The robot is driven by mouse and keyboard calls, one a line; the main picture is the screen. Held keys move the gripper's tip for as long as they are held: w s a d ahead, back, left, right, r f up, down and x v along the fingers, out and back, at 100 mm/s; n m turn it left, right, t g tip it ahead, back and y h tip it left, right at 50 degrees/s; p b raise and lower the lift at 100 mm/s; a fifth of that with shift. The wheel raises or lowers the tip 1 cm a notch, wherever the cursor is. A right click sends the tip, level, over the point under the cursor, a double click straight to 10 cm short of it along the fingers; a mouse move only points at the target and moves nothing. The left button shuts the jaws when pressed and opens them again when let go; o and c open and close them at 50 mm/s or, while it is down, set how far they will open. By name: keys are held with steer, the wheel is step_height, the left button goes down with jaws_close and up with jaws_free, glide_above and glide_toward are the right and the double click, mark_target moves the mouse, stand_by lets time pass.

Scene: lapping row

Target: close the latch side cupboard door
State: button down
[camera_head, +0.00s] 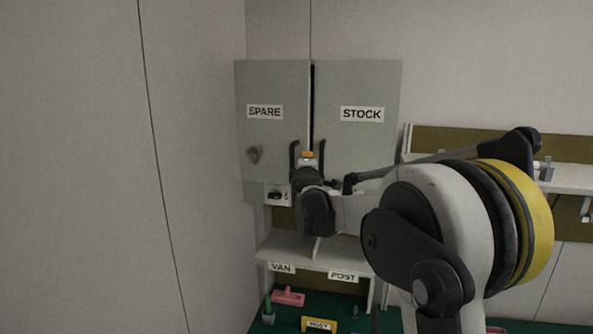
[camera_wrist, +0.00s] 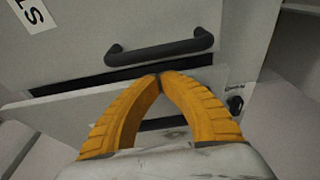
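The grey cupboard has a left door marked SPARE (camera_head: 275,85) and a right door marked STOCK (camera_head: 365,85). A dark gap runs between them, so at least one door stands slightly ajar. Each door has a black bar handle by the gap, one on the left (camera_head: 293,155) and one on the right (camera_head: 322,157). I cannot tell which is the latch side. My gripper (camera_head: 307,154) is between the handles, in front of the gap. In the wrist view its yellow fingertips (camera_wrist: 160,77) meet with nothing between them, just beside a black handle (camera_wrist: 160,47). Contact is unclear.
A small dark fitting (camera_head: 275,195) sits below the SPARE door. Shelves marked VAN and POST (camera_head: 312,252) are below, above a green surface (camera_head: 285,322) with small items. Another shelf unit (camera_head: 570,178) stands right. A wall closes the left side.

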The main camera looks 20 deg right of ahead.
steer(key=shift+w+d, duration=1.2)
steer(key=shift+d, duration=0.05)
